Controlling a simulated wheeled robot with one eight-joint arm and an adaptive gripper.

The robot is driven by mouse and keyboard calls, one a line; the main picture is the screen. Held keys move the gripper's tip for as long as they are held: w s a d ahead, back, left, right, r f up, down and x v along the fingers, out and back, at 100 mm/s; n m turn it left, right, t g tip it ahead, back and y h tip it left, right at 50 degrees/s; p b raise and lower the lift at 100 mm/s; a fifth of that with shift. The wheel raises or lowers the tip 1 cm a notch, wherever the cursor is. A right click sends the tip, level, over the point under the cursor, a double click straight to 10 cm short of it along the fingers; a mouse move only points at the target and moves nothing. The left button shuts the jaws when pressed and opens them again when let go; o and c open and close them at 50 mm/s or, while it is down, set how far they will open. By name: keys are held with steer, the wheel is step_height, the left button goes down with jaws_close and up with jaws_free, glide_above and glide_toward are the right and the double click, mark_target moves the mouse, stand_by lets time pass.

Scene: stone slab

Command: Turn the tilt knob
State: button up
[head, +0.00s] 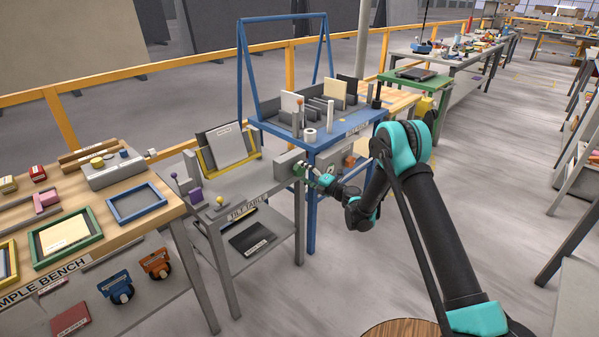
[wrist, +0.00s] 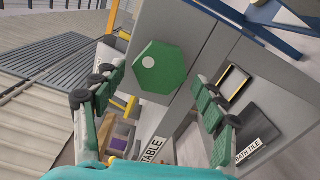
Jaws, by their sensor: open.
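The tilt knob (wrist: 158,73) is a green hexagonal knob with a white dot near its left part, on the grey side of a housing in the wrist view. In the head view the grey housing (head: 288,163) sits at the right end of the grey tilt table (head: 262,190), with the knob largely hidden by my gripper. My gripper (head: 314,176) is just right of the housing. In the wrist view its two fingers are spread left and right of the knob, with visible space on both sides. I cannot tell how far the fingertips are from its face.
A yellow-edged stand with grey plates (head: 205,163) and a yellow ball-topped lever (head: 220,202) are on the tilt table. A blue rack table (head: 312,245) stands close behind my gripper. A wooden sample bench (head: 150,206) is at left.

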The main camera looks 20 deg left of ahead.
steer(key=v, duration=0.8)
steer(key=shift+d, duration=0.25)
steer(key=shift+s, duration=0.1)
